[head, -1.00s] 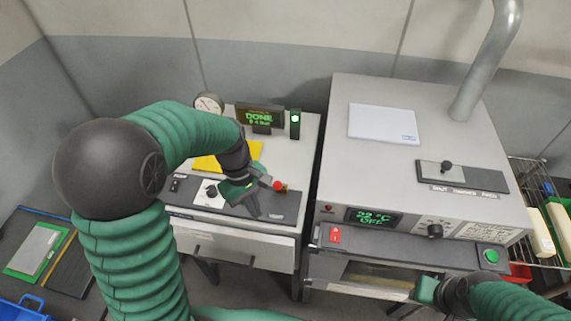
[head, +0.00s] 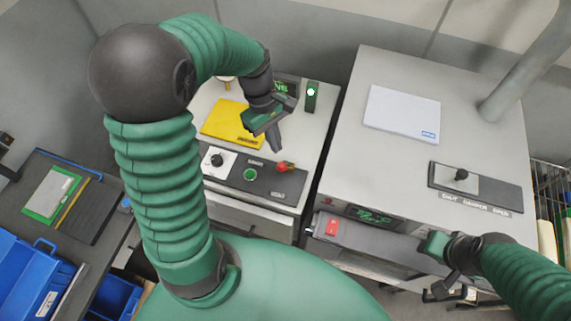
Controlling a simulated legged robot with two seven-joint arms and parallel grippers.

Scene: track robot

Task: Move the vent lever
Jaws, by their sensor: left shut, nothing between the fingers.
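A small red-handled lever (head: 286,167) with a yellowish part sits on the dark control panel (head: 286,185) of the left machine. I cannot read a label to confirm it is the vent lever. My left gripper (head: 276,147) is shut and empty, its fingers pointing down just behind and left of the red handle, apparently apart from it. My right gripper (head: 446,277) is low at the right, in front of the oven; its finger opening is not clear.
The panel also has a black knob (head: 217,160) and a green button (head: 250,174). A yellow folder (head: 229,120) lies behind. Blue bins (head: 30,275) stand at lower left.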

